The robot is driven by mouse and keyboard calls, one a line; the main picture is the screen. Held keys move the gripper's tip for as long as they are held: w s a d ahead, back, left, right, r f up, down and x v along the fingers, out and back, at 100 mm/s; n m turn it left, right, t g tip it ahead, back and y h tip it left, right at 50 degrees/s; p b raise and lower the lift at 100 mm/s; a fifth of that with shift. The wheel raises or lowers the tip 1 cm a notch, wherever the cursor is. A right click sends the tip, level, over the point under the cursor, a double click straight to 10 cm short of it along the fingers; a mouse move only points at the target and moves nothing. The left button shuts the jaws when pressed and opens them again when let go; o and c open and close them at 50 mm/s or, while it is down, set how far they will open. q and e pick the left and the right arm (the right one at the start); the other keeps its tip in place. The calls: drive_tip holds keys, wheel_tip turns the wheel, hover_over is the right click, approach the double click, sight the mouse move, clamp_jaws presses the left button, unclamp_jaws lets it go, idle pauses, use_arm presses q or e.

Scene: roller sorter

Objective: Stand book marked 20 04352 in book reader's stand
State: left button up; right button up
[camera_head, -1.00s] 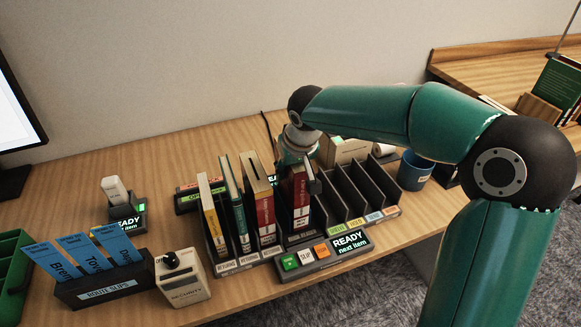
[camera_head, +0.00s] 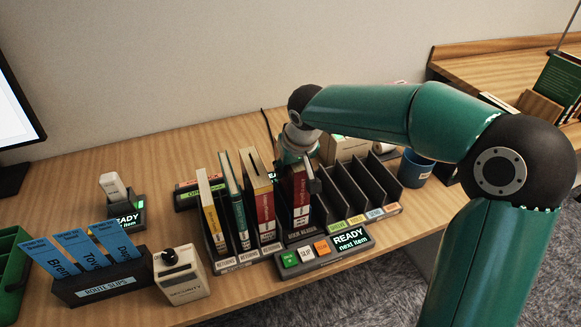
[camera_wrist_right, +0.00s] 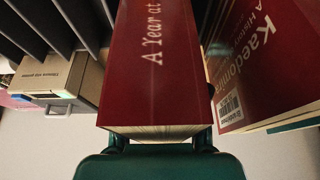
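A dark red book (camera_head: 299,190) stands upright at the book reader's stand (camera_head: 301,236), the slot labelled as reader in the middle of the rack. I cannot tell whether it rests on the slot's floor. My right gripper (camera_head: 304,176) is at the upper part of this book and looks shut on it; its fingertips are mostly hidden. In the right wrist view the book (camera_wrist_right: 158,70) fills the middle, with "A Year at" on it. I cannot read the number 20 04352 on any book. My left gripper is out of view.
Left of the reader stand, a red-and-cream book (camera_head: 262,200), a green book (camera_head: 236,205) and a yellow-and-white book (camera_head: 210,212) stand in return slots. Empty sorting slots (camera_head: 362,190) lie to the right. A button panel (camera_head: 318,250) reading "READY next item" is in front.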

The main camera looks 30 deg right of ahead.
drive_tip(key=o, duration=0.3)
drive_tip(key=v, duration=1.2)
idle(0.3)
